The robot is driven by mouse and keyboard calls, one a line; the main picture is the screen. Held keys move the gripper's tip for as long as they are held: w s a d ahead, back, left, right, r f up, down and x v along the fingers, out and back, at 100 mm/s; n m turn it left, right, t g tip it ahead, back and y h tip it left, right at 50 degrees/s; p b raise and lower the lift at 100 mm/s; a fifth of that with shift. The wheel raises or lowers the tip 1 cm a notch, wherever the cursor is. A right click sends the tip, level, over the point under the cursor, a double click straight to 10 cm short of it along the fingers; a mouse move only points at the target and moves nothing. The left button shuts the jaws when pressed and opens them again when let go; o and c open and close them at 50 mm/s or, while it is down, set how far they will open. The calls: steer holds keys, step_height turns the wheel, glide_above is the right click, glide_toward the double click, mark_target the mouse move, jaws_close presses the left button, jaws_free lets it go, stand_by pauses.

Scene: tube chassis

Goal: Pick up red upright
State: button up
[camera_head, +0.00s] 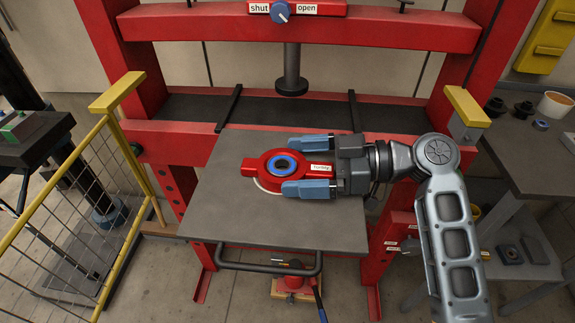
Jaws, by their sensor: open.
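The red upright (253,168) lies flat on the grey plate (215,215) in front of the red press. It has a round ring with a blue-rimmed bore, and a white label on its right part whose text is too small to read surely. My gripper (288,166) comes in from the right and is open. Its two blue fingers lie on either side of the upright, one on the far side and one over the near edge of the ring, which it partly hides. I cannot tell whether the fingers touch it. A thin white curve shows under the upright's near left edge.
The press ram (291,75) hangs behind the upright, below a blue knob (280,12) marked shut and open. Yellow-topped guards stand left (117,92) and right (467,106). A side table (525,150) with small parts is at right. The plate's front is clear.

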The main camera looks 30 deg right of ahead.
steer(key=c, duration=1.1)
steer(key=shift+c, duration=0.2)
